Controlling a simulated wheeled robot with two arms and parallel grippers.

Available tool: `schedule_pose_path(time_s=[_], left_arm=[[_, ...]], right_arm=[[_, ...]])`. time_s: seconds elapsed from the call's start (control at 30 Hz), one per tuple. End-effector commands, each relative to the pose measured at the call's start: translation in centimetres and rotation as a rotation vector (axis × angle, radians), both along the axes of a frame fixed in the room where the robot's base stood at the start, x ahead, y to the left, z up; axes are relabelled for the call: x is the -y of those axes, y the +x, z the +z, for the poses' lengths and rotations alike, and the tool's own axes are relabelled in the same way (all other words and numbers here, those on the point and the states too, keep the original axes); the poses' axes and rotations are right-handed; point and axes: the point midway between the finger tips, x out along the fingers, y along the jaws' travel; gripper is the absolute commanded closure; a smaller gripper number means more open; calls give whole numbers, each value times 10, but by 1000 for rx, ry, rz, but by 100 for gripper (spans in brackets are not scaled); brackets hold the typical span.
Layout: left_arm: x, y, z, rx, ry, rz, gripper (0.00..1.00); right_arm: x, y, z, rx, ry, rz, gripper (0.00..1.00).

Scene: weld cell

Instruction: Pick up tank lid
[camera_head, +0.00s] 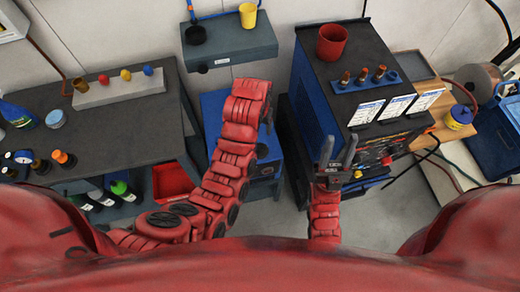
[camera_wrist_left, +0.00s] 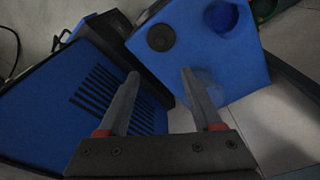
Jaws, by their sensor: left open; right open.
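A blue box-shaped tank (camera_wrist_left: 215,70) shows in the left wrist view. On its face is a black round cap (camera_wrist_left: 161,37), which looks like the tank lid, beside a dark blue round recess (camera_wrist_left: 221,16). My left gripper (camera_wrist_left: 160,78) is open and empty, with its fingertips short of the cap in the picture; I cannot tell the distance. In the head view the blue tank (camera_head: 212,105) stands partly behind my left arm, which hides most of it and the left gripper. My right gripper (camera_head: 336,152) is open and empty in front of the dark cabinet.
A blue slotted panel (camera_wrist_left: 75,105) stands close to the left gripper. The dark cabinet (camera_head: 345,62) carries a red cup (camera_head: 332,42). A dark workbench (camera_head: 110,135) is at left, and a grey shelf (camera_head: 228,45) with a yellow cup (camera_head: 248,15) is at the back.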

Motion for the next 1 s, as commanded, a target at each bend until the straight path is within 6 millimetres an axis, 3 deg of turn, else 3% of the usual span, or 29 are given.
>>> schedule_pose_path(time_s=[0.2, 0.57, 0.8, 1.0], left_arm=[[1, 4, -46, 2, 2, 0, 33], [3, 10, -103, 2, 0, 1, 33], [4, 13, -120, 2, 0, 1, 33], [2, 12, -131, 1, 0, 1, 33]], right_arm=[[0, 0, -47, -1, 0, 0, 58], [0, 0, -108, 0, 0, 0, 58], [0, 0, -115, 0, 0, 0, 58], [0, 0, -104, 0, 0, 0, 58]])
